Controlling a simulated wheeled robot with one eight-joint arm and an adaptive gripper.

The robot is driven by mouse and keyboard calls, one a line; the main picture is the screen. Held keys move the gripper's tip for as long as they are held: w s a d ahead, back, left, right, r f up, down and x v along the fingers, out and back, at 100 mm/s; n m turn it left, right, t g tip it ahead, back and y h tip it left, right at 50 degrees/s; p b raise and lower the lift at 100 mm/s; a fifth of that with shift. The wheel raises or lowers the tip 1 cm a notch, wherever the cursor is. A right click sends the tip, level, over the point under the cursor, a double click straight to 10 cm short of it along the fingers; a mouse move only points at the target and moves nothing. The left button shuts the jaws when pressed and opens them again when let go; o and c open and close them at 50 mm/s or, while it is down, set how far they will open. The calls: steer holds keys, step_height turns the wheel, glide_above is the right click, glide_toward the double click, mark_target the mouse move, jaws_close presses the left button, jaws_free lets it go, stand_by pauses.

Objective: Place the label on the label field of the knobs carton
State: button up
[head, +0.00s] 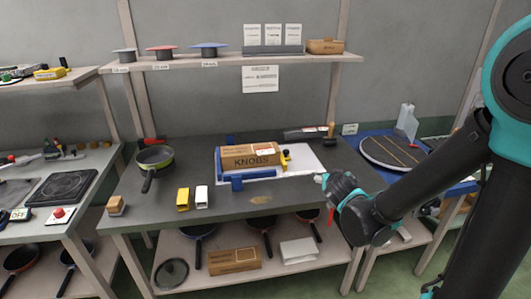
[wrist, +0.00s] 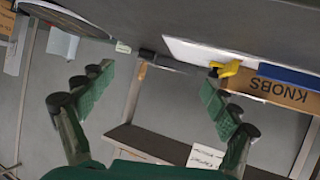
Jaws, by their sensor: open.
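The knobs carton (head: 235,161) is a brown box marked KNOBS, standing on a white board inside a blue corner fixture (head: 238,180). It also shows upside down at the right of the wrist view (wrist: 290,95). A white patch with red marks (head: 264,149) lies on the carton's top; I cannot tell if it is the label or the label field. My gripper (head: 324,182) is to the right of the carton, apart from it. In the wrist view its green fingers (wrist: 158,95) are spread wide with nothing between them.
A yellow clamp (head: 286,158) stands at the carton's right end. A yellow block (head: 183,199), a white block (head: 201,197) and a pan (head: 155,157) are on the bench's left. A round turntable (head: 392,152) is at right. A shelf (head: 230,60) hangs above.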

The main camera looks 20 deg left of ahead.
steer(key=s+a+r+n+y, duration=0.1)
steer(key=s+a+n+y, duration=0.15)
steer(key=a, duration=0.65)
steer(key=s+a+r+n+y, duration=0.1)
steer(key=s+a+y, duration=0.15)
steer(key=a, duration=0.65)
steer(key=t+y, duration=0.1)
glide_toward(266, 152)
steer(key=x, duration=0.3)
steer(key=shift+w+a+r, duration=0.15)
steer(key=shift+w+r, duration=0.1)
steer(key=shift+r, duration=0.1)
steer(key=shift+f+x, duration=0.2)
steer(key=shift+x, duration=1.15)
steer(key=shift+f+x, duration=0.15)
steer(key=shift+x, duration=1.15)
steer(key=shift+s, duration=0.15)
steer(key=c, duration=0.8)
